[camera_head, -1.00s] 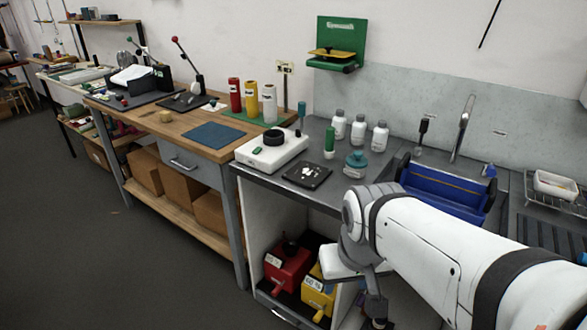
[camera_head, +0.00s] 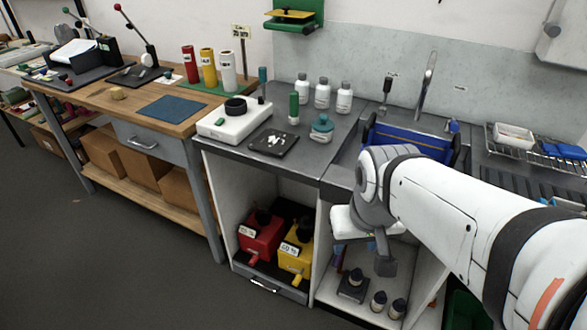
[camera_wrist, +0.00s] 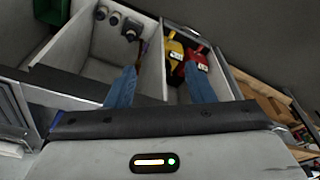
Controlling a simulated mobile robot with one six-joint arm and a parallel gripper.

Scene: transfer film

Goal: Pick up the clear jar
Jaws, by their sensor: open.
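The squat jar with a teal lid (camera_head: 322,126) on the grey counter appears to be the clear jar. It is small here, and I cannot tell how see-through its body is. It stands upright in front of the white bottles and is not visible in the wrist view. My gripper (camera_wrist: 160,68) shows two blue fingers, spread apart with nothing between them. It faces the open cabinet under the counter. In the head view my arm hangs in front of that cabinet, below and to the right of the jar.
A green cylinder (camera_head: 294,108), white bottles (camera_head: 322,94) and a black tray (camera_head: 273,142) stand near the jar. A blue bin (camera_head: 411,139) sits in the sink to its right. A red box (camera_head: 261,236) and a yellow box (camera_head: 296,248) are in the cabinet below.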

